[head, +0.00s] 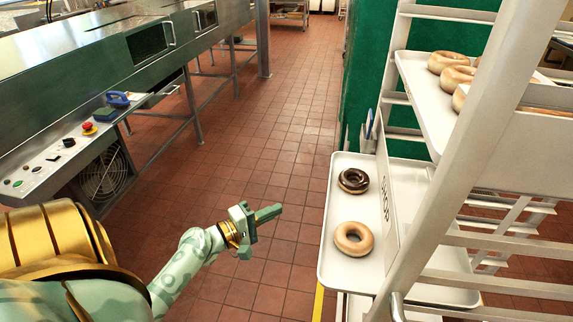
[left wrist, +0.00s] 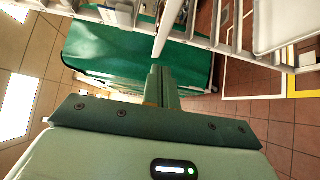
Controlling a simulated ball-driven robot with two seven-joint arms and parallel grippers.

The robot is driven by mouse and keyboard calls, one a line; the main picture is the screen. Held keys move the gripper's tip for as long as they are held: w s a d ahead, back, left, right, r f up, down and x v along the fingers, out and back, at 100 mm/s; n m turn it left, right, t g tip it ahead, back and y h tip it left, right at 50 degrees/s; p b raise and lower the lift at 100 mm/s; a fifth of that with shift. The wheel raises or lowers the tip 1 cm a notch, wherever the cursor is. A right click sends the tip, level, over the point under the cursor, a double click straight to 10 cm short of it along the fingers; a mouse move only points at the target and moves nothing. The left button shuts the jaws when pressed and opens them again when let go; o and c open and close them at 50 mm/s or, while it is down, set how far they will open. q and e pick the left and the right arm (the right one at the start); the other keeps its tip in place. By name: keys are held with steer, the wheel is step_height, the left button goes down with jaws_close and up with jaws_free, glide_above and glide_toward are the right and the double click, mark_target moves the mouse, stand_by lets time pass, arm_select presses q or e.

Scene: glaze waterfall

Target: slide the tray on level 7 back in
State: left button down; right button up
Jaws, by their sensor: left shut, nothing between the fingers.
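A white tray (head: 338,230) sticks out to the left from the rack (head: 452,160). A dark-glazed doughnut (head: 353,181) and a plain doughnut (head: 354,239) lie on it. I cannot read a level number on it. My left gripper (head: 276,212) is shut and empty, left of the tray's outer edge and apart from it, over the floor. In the left wrist view its closed fingers (left wrist: 160,78) point away from the camera, and a pale tray surface (left wrist: 282,22) shows at the upper right. My right gripper is not in view.
A higher tray (head: 428,105) with several plain doughnuts sits in the rack. A green panel (head: 385,60) stands behind the rack. A steel machine (head: 80,85) with buttons lines the left. The tiled floor (head: 275,130) between is clear.

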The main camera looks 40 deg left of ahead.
mark_target(362, 211)
arm_select(q)
steer(key=d+x, duration=0.2)
steer(key=x, duration=0.9)
steer(key=shift+d+p, duration=0.4)
steer(key=shift+p, duration=0.05)
steer(key=w+d+b, duration=0.1)
steer(key=w+d, duration=0.1)
steer(key=d, duration=0.1)
steer(key=w+d+b, duration=0.1)
steer(key=w+d, duration=0.1)
steer(key=d, duration=0.2)
steer(key=w+d+b, duration=0.1)
steer(key=w+d, duration=0.1)
steer(key=d, duration=0.1)
steer(key=shift+w+d+r, duration=0.1)
steer(key=shift+w+d, duration=0.1)
steer(key=shift+d, duration=0.15)
